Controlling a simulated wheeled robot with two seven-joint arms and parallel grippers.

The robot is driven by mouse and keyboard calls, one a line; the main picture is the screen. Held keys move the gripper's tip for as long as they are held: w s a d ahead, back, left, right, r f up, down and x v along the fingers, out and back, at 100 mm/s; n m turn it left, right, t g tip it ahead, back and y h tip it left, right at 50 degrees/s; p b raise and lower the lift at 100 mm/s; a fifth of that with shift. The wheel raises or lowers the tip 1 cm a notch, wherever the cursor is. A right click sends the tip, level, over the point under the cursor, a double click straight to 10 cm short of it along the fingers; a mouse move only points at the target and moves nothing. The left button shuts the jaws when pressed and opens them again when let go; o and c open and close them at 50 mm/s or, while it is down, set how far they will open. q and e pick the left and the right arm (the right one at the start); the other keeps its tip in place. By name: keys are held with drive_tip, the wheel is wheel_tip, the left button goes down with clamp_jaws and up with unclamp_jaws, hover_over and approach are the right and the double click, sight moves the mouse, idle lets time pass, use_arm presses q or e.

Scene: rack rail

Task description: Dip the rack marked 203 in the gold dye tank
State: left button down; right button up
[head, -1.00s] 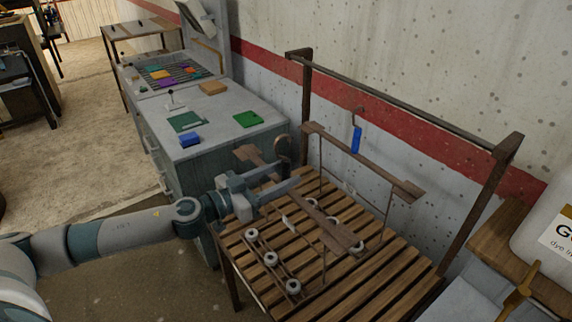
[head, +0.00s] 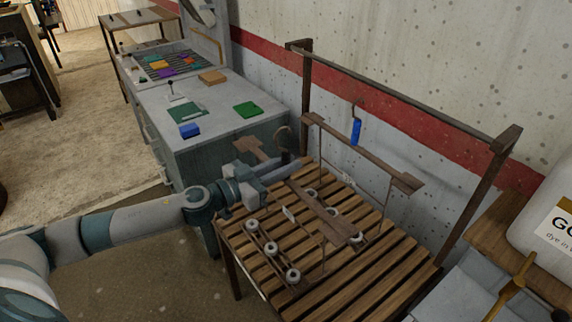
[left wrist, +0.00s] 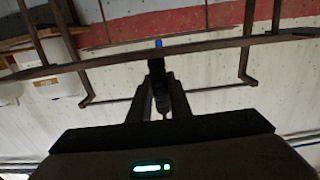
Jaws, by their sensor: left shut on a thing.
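Two wooden-barred racks with wire legs and white rollers stand over the slatted table. The near rack (head: 325,213) has its bar partly hidden behind my left gripper (head: 292,167), which is shut on it near the middle. The left wrist view shows the fingertips (left wrist: 158,70) meeting at the bar (left wrist: 215,44). The far rack (head: 370,157) stands behind, towards the wall. Small white tags show on the racks, but I cannot read a number. A white container (head: 548,220) at the right edge has a label starting "GO". My right gripper is out of view.
A slatted wooden table (head: 400,275) stands under the racks. A dark rail frame (head: 400,97) rises behind, with a blue-handled hook (head: 356,132) in front of it. A grey cabinet (head: 225,128) with small coloured blocks is at the left. A brass-coloured part (head: 515,288) stands at the lower right.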

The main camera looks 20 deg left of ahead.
use_arm(q)
drive_tip(key=shift+r, duration=0.25)
drive_tip(key=shift+r+p, duration=1.45)
drive_tip(key=shift+p, duration=0.15)
drive_tip(key=shift+a, duration=0.1)
drive_tip(key=shift+s+a+f+b, duration=0.15)
drive_tip(key=shift+s+a+b, duration=0.05)
drive_tip(key=shift+s+b, duration=0.2)
drive_tip(key=shift+b+v, duration=0.55)
drive_tip(key=shift+v, duration=0.5)
drive_tip(key=b, duration=0.4)
approach(285, 151)
drive_tip(key=shift+w+d+f, duration=0.15)
drive_tip(key=shift+w+f, duration=0.55)
drive_tip(key=shift+w, duration=0.15)
